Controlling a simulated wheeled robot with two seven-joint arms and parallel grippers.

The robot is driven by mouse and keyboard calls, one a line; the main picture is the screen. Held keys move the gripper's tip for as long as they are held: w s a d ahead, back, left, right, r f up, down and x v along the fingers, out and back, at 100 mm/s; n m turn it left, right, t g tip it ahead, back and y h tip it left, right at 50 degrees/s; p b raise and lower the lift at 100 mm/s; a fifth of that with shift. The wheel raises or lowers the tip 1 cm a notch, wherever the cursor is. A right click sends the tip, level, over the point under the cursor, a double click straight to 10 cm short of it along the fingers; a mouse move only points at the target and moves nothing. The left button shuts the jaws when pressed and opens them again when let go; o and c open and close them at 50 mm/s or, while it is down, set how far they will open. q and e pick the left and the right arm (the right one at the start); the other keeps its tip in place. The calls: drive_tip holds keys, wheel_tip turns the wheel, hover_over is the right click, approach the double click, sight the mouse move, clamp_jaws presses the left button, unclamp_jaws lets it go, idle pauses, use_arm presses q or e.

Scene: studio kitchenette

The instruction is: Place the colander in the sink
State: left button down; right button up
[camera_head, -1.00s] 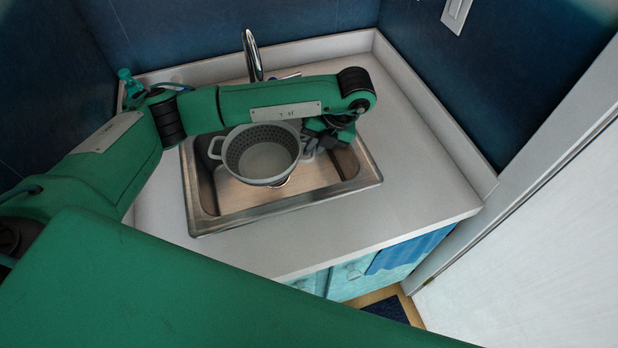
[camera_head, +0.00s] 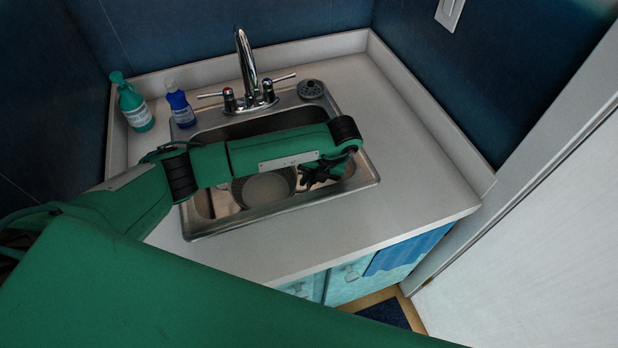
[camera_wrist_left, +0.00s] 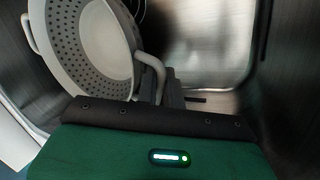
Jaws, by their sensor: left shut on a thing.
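The grey colander (camera_head: 268,188) is down inside the metal sink (camera_head: 222,232), partly hidden behind my left arm in the head view. In the left wrist view the colander (camera_wrist_left: 98,45) shows its perforated wall and a loop handle, with the sink's steel walls around it. My left gripper (camera_head: 306,178) is inside the sink at the colander's right side. In the wrist view the left gripper (camera_wrist_left: 168,98) is shut on the colander's handle. Whether the colander touches the sink floor is hidden. My right gripper is not in view.
A chrome faucet (camera_head: 248,75) with two levers stands behind the sink. A green bottle (camera_head: 134,106) and a blue bottle (camera_head: 180,108) stand at the back left. A round drain strainer (camera_head: 311,89) lies at the back right. The counter (camera_head: 420,185) to the right is clear.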

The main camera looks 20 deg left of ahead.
use_arm(q)
drive_tip(key=c, duration=1.7)
unclamp_jaws()
drive_tip(key=shift+o, duration=0.8)
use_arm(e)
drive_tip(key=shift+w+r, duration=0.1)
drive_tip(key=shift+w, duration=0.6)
